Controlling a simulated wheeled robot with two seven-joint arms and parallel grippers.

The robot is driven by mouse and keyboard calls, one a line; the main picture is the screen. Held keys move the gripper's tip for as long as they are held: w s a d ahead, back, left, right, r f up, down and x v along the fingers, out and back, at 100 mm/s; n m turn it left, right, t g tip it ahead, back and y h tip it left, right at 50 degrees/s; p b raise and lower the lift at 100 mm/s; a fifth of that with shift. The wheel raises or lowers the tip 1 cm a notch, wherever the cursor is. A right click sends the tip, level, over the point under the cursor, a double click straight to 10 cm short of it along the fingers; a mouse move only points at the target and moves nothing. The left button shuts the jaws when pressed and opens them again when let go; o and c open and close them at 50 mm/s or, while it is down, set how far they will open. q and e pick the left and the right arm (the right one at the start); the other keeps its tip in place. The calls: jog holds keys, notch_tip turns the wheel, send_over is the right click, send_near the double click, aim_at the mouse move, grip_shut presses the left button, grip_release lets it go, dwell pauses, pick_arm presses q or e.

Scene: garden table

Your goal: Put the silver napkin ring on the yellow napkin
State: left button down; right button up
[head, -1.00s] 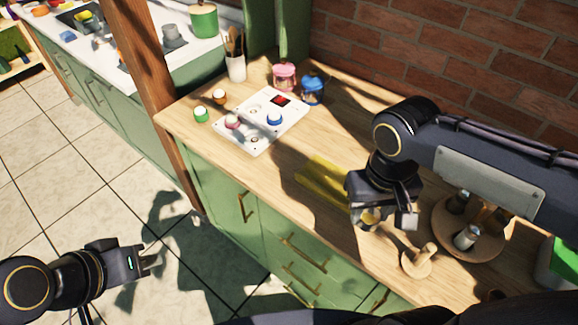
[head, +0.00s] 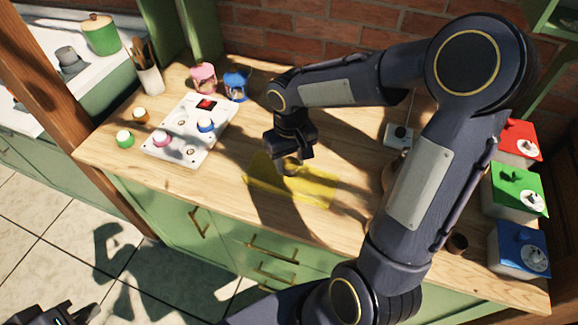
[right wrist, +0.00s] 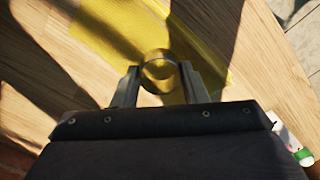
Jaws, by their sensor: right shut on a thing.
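The yellow napkin (head: 312,187) lies flat on the wooden counter, partly in my arm's shadow. It also shows in the right wrist view (right wrist: 205,45). My right gripper (head: 291,160) is over the napkin's upper left part. In the right wrist view its two fingers (right wrist: 158,82) are shut on the napkin ring (right wrist: 160,70), a round band picking up yellow from the napkin behind it. I cannot tell how large the gap between ring and napkin is. My left gripper (head: 82,315) is at the lower left edge, away from the counter and mostly cut off.
A white panel (head: 180,150) with jars stands left of the napkin. Pink (head: 203,78) and blue (head: 236,85) jars stand behind. Red, green (head: 514,193) and blue boxes are at the right. My right arm hides much of the counter's right side.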

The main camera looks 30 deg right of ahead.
aim_at(289, 179)
jog(key=shift+w+d+f, duration=0.1)
jog(key=shift+w+f, duration=0.25)
jog(key=shift+f, duration=1.6)
jog(key=shift+f+b, duration=0.6)
jog(key=shift+b, duration=0.1)
jog(key=o, duration=0.6)
jog(key=shift+s, duration=0.1)
jog(key=shift+c, duration=0.2)
jog(key=o, duration=0.4)
jog(key=shift+r, duration=0.1)
